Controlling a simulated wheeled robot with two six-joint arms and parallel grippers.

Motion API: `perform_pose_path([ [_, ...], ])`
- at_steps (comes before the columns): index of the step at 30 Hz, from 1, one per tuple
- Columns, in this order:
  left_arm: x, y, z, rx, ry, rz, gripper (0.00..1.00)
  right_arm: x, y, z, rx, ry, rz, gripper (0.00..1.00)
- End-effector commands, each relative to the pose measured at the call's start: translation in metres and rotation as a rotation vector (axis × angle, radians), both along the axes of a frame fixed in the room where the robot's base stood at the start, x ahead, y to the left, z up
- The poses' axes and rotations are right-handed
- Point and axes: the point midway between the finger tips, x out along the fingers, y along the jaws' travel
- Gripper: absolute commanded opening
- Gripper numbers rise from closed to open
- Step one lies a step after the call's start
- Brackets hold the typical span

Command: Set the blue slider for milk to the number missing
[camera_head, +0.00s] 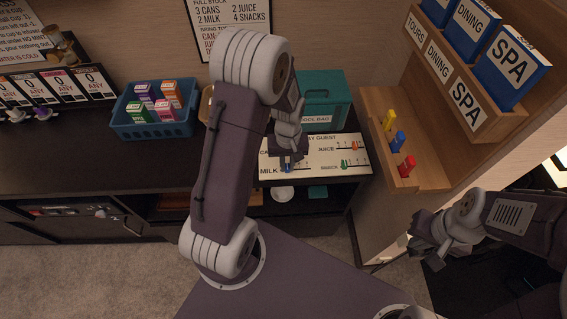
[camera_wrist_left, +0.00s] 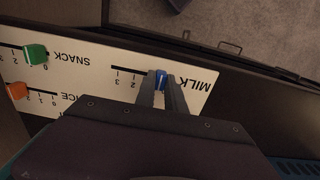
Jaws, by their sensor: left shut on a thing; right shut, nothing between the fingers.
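The blue milk slider (camera_wrist_left: 160,78) sits on a white panel (camera_wrist_left: 85,95) by the word MILK. My left gripper (camera_wrist_left: 161,92) is shut on it, one finger on each side. The slider is towards the MILK end of its track; marks 2 and 3 show to its left in the left wrist view, and my fingers hide the mark at the slider. In the head view the slider (camera_head: 287,168) shows just below my left gripper (camera_head: 288,158). My right gripper (camera_head: 425,252) is shut and empty, low at the right, away from the panel.
Green snack (camera_wrist_left: 35,54) and orange juice (camera_wrist_left: 17,91) sliders share the panel. A wall sign (camera_head: 232,22) reads full stock: 3 cans, 2 juice, 2 milk, 4 snacks. A blue basket (camera_head: 155,130) of cartons and a teal box (camera_head: 325,88) stand on the counter. A wooden rack (camera_head: 430,175) is at right.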

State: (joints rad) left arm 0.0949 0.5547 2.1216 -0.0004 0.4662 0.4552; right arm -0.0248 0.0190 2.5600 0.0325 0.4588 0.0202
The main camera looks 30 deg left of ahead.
Motion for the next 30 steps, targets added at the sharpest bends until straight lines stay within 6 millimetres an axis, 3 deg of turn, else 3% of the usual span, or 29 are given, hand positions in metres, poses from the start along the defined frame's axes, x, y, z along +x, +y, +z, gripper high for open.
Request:
perform_pose_path([
  [3, 0.007, -0.012, 0.002, 0.000, -0.002, -0.003, 0.00, 0.000, 0.000, 0.007, 0.000, 0.000, 0.000, 0.00],
  [10, 0.008, -0.012, 0.001, 0.000, -0.004, 0.000, 0.00, 0.000, 0.000, 0.005, 0.000, 0.000, 0.000, 0.00],
  [11, 0.008, -0.012, 0.001, 0.000, -0.004, 0.000, 0.23, 0.000, 0.000, 0.005, 0.000, 0.000, 0.000, 0.00],
  [12, 0.008, -0.012, 0.001, 0.000, -0.004, 0.000, 0.34, 0.000, 0.000, 0.005, 0.000, 0.000, 0.000, 0.00],
  [13, 0.008, -0.012, 0.001, 0.001, -0.003, 0.000, 0.36, 0.000, 0.000, 0.005, 0.000, 0.000, 0.000, 0.00],
  [23, 0.008, -0.012, 0.005, 0.000, -0.004, 0.000, 0.36, 0.000, 0.000, 0.007, 0.000, 0.000, 0.000, 0.00],
  [30, 0.009, -0.011, 0.057, 0.000, -0.008, 0.000, 0.36, 0.000, 0.000, 0.018, 0.000, 0.000, 0.000, 0.00],
])
